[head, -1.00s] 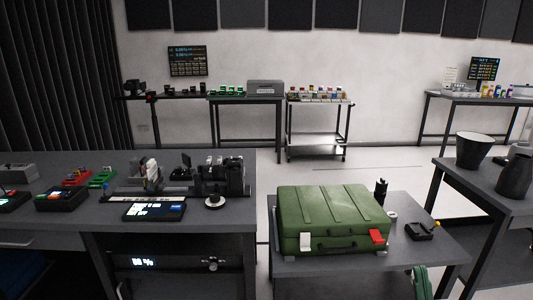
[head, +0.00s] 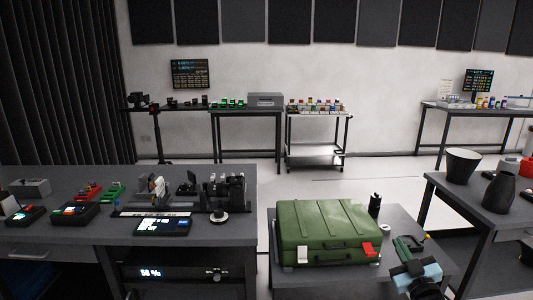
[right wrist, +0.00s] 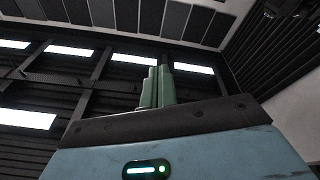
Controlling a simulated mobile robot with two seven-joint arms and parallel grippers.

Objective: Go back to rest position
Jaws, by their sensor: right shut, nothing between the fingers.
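My right gripper (head: 404,243) shows in the head view at the lower right, with green fingers and a pale blue wrist. It appears just right of the green case and points upward. In the right wrist view its two green fingers (right wrist: 157,84) lie together, shut with nothing between them, against the ceiling. My left gripper is in neither view.
A closed green case (head: 325,232) stands on a low grey table (head: 392,217), with a small black item (head: 375,204) behind it. A workbench (head: 70,240) with instruments is at left. A side table (head: 450,192) with dark vessels is at right. Open floor lies behind.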

